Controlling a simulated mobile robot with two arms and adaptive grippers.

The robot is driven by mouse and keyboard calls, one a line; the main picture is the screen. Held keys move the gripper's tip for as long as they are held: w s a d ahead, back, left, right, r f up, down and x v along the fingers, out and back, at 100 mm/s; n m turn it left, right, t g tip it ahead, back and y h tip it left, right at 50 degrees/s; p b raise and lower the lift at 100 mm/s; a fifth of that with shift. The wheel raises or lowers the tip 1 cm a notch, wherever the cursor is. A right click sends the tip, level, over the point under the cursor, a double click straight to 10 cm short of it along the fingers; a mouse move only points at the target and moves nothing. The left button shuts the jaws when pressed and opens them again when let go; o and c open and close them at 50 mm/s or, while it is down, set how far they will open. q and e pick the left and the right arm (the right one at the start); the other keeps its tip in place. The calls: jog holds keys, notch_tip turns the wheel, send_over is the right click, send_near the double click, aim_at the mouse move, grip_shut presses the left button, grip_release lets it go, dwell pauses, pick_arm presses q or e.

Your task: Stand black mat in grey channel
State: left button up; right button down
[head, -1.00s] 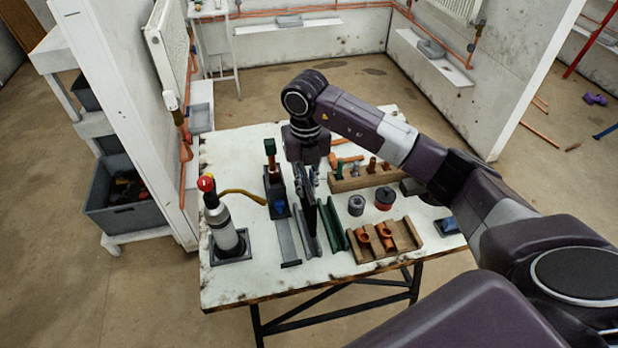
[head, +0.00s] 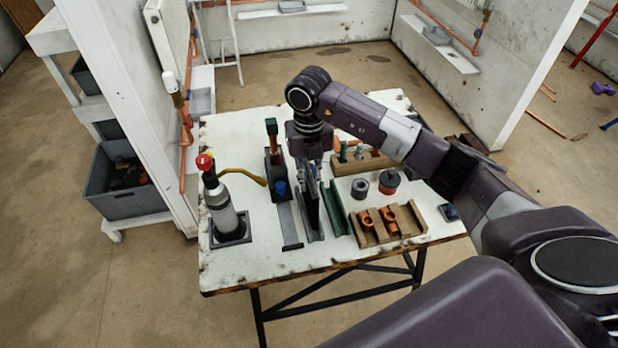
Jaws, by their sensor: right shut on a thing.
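My right gripper (head: 312,178) reaches down over the table and is shut on the black mat (head: 312,208). The mat is a thin dark sheet held upright on its edge, seen nearly edge-on. The grey channel (head: 318,236) lies lengthwise directly under and around the mat's lower edge. The mat appears lined up with it, but I cannot tell if its lower edge rests on the channel floor. My left gripper is not in view.
A flat grey strip (head: 289,227) lies left of the channel and a green channel (head: 336,212) right of it. A red-topped bottle (head: 222,208), a wooden block with copper fittings (head: 392,224), grey and red rolls (head: 389,182) and a wooden rack share the white table (head: 270,272).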

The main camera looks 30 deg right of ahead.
jog(key=shift+w+f+b, duration=0.1)
jog(key=shift+f+b, duration=0.4)
dwell(0.4)
jog(key=shift+f+b, duration=1.1)
jog(key=shift+f, duration=0.35)
jog(key=c, duration=1.9)
grip_release()
jog(key=shift+r, duration=0.1)
